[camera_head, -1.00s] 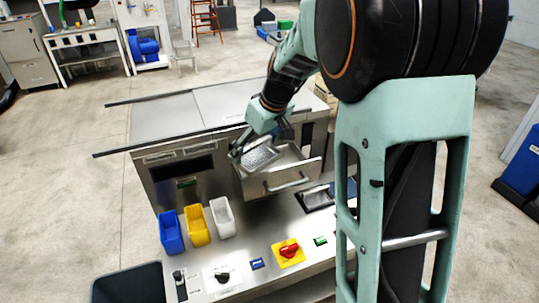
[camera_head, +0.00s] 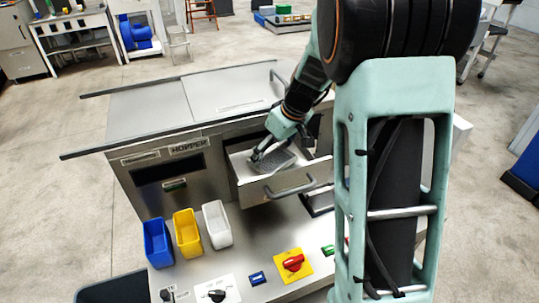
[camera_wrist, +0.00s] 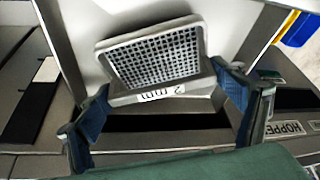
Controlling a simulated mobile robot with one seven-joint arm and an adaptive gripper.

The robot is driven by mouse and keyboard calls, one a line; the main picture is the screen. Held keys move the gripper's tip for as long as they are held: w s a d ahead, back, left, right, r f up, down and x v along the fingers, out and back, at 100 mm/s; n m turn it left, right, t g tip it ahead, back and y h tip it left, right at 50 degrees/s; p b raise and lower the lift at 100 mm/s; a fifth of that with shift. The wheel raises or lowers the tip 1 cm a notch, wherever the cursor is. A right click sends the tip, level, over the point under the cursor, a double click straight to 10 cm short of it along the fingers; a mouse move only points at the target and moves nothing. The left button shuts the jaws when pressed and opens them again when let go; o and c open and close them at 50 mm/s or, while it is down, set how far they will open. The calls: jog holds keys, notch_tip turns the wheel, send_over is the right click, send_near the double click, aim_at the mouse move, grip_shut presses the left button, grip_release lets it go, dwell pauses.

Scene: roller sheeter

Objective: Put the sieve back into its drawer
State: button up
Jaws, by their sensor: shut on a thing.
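The sieve (camera_wrist: 153,58) is a grey rectangular frame with a perforated mesh and a white label on its near edge. It also shows in the head view (camera_head: 275,162), at the open drawer (camera_head: 290,188). My gripper (camera_wrist: 165,98) is shut on the sieve, with a blue finger at each end of its labelled edge. In the head view my gripper (camera_head: 256,156) is over the drawer's left part. The sieve looks tilted relative to the drawer. Whether it touches the drawer floor I cannot tell.
Blue (camera_head: 158,243), yellow (camera_head: 187,233) and white (camera_head: 217,224) bins stand on the ledge at front left. A red knob on a yellow plate (camera_head: 293,265) is in front. The drawer's grey handle (camera_head: 291,188) sticks out. The steel top (camera_head: 190,105) is clear.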

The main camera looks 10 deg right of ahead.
jog(key=shift+s+a+f, duration=0.25)
jog(key=shift+a+f, duration=0.05)
jog(key=shift+f, duration=0.05)
jog(key=shift+w+d, duration=0.1)
jog(key=shift+f+b, duration=0.15)
jog(key=shift+b, duration=0.15)
jog(key=o, duration=1.2)
jog(key=shift+o, duration=0.2)
jog(key=shift+d+r, duration=0.1)
jog(key=shift+r, duration=0.45)
jog(key=v, duration=1.1)
jog(key=shift+s, duration=0.2)
